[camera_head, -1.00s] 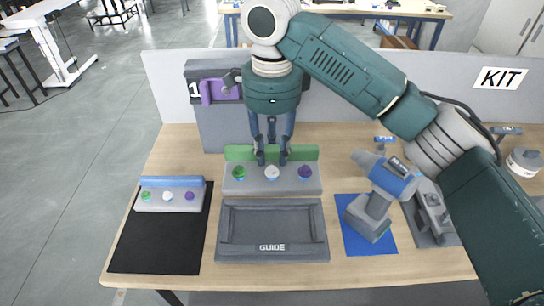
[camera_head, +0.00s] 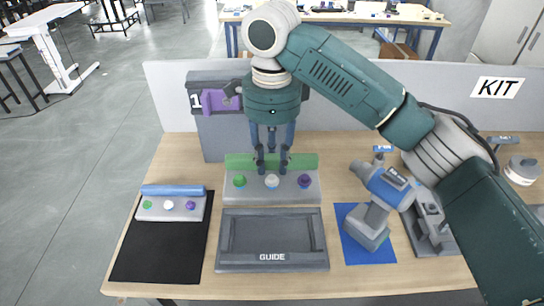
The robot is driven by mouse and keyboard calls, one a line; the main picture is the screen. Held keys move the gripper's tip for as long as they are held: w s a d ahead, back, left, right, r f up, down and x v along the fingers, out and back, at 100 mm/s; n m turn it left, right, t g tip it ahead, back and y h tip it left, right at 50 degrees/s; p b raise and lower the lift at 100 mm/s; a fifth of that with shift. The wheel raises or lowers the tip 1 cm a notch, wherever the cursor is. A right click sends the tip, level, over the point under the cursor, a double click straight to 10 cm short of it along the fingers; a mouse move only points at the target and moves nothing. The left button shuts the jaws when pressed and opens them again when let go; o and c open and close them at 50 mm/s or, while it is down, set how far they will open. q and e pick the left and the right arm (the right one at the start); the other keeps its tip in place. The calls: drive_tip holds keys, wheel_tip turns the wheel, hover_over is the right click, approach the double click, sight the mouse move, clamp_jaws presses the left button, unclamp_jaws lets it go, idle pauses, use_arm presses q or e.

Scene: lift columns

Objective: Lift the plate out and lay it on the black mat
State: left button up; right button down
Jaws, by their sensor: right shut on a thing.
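A light grey plate (camera_head: 255,190) with a green bar along its back edge and a green, a white and a purple knob is at the table's middle, behind the guide tray. My right gripper (camera_head: 272,166) points down and is shut on the green bar (camera_head: 302,161); its fingers hide part of it. I cannot tell whether the plate is lifted. The black mat (camera_head: 158,252) lies at the front left. A similar grey piece (camera_head: 155,212) with a blue bar and knobs rests on its back part. My left gripper is not in view.
The dark grey tray (camera_head: 270,266) marked GUIDE is in front of the plate. A drill (camera_head: 374,212) stands on a blue mat (camera_head: 356,250) at right. A grey block (camera_head: 222,140) with a purple part stands behind, before a panel (camera_head: 170,95). The black mat's front is clear.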

drive_tip(key=shift+r+p, duration=0.35)
drive_tip(key=shift+p, duration=0.05)
idle(0.5)
drive_tip(key=shift+r+p, duration=2.95)
drive_tip(key=shift+p, duration=1.3)
drive_tip(key=shift+f, duration=0.15)
